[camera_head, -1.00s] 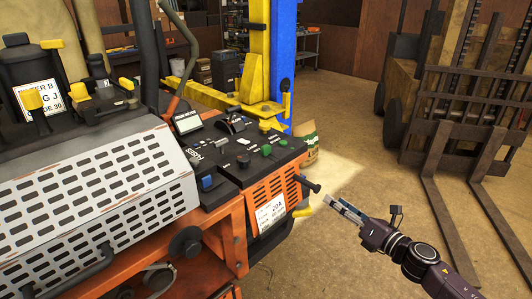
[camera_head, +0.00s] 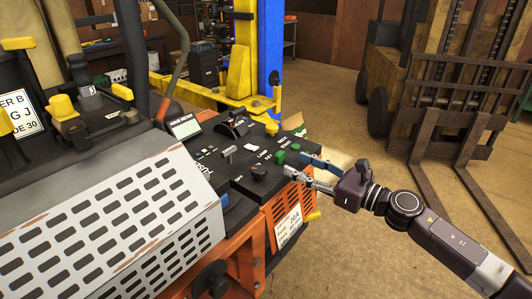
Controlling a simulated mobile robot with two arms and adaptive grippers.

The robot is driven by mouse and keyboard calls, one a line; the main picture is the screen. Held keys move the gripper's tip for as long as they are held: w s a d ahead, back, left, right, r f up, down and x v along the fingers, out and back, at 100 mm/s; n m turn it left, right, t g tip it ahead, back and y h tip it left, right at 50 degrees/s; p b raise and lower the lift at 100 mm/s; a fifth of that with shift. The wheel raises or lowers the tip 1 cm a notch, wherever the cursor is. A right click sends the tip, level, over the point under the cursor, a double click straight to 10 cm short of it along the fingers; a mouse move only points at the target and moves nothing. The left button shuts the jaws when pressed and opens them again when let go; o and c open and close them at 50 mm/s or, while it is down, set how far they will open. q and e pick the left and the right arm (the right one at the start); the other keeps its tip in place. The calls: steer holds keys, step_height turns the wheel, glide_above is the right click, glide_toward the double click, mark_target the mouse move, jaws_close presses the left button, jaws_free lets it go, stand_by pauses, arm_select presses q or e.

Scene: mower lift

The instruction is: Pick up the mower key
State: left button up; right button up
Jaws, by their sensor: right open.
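The mower's black control panel (camera_head: 240,185) carries several small controls. A black knob-like piece (camera_head: 259,171) stands up near its front right. A small grey T-shaped piece (camera_head: 229,152) stands further back left. I cannot tell for sure which of these is the mower key. My right gripper (camera_head: 297,165) is open and empty, coming in from the right. Its fingertips are at the panel's right edge, just right of the black knob and close to two green switches (camera_head: 280,157). My left gripper is not in view.
The mower's perforated white cover (camera_head: 140,215) fills the lower left. A yellow and blue lift post (camera_head: 270,45) stands behind the panel. A forklift (camera_head: 445,100) stands at the back right. Open floor (camera_head: 340,125) lies between them.

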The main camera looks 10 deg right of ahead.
mark_target(283, 156)
steer(key=shift+w+a, duration=0.2)
steer(key=shift+w, duration=0.05)
steer(key=shift+w+a+r, duration=0.1)
steer(key=shift+w+r, duration=0.05)
steer(key=shift+w, duration=0.05)
steer(key=shift+w+a+r+p, duration=0.15)
steer(key=shift+w+p, duration=0.05)
steer(key=shift+p, duration=0.3)
steer(key=shift+w+a+p, duration=0.3)
steer(key=shift+w+p, duration=0.1)
steer(key=shift+w, duration=0.05)
steer(key=p+x, duration=0.2)
steer(key=x, duration=0.2)
steer(key=shift+w+a, duration=0.15)
steer(key=shift+w, duration=0.1)
steer(key=shift+w+a, duration=0.15)
steer(key=shift+w, duration=0.05)
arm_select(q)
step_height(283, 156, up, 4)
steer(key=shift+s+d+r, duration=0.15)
